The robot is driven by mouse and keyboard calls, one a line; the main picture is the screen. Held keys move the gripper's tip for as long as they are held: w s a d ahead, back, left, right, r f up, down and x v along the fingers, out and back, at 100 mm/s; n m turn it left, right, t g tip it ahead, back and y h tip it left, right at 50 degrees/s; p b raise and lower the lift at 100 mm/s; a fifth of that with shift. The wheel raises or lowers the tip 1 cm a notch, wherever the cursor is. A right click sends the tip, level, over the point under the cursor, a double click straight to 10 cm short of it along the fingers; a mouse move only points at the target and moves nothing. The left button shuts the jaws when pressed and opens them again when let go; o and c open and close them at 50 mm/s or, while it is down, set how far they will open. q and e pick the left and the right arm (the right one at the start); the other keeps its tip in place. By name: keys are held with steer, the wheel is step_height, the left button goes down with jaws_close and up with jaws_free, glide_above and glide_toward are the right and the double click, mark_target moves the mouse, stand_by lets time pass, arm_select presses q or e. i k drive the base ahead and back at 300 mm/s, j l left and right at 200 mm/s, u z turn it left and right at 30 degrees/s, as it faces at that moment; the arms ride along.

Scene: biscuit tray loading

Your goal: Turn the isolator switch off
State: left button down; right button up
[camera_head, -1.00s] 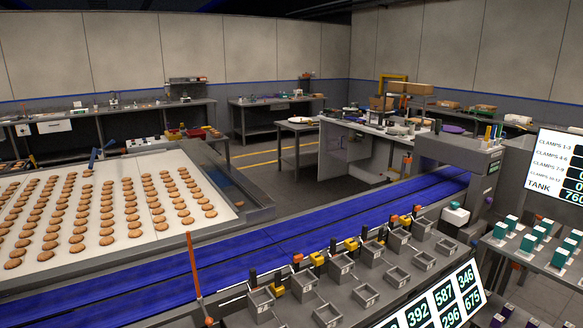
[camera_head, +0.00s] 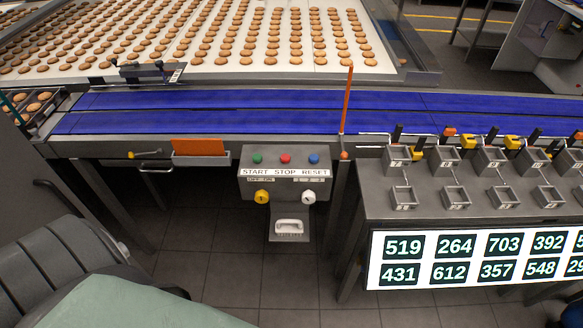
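A grey control box (camera_head: 284,166) hangs below the front edge of the conveyor, near the middle of the head view. It has green, red and blue buttons above the words START STOP RESET. Below them are a yellow knob (camera_head: 262,197) and a white knob (camera_head: 308,197) with small labels. Under the box, a grey plate carries a white handle-shaped part (camera_head: 289,226) with a small unreadable label beneath. I cannot tell for certain which of these is the isolator switch, or its setting. Neither of my grippers is in view.
A blue conveyor (camera_head: 230,121) runs across behind the box, with a biscuit table (camera_head: 387,66) beyond. An orange post (camera_head: 347,110) rises right of the box. A bench (camera_head: 375,206) with small bins and a number display (camera_head: 376,274) stands at right. Tiled floor shows below the box.

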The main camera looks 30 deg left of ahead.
mark_target(261, 196)
steer(key=u, duration=1.25)
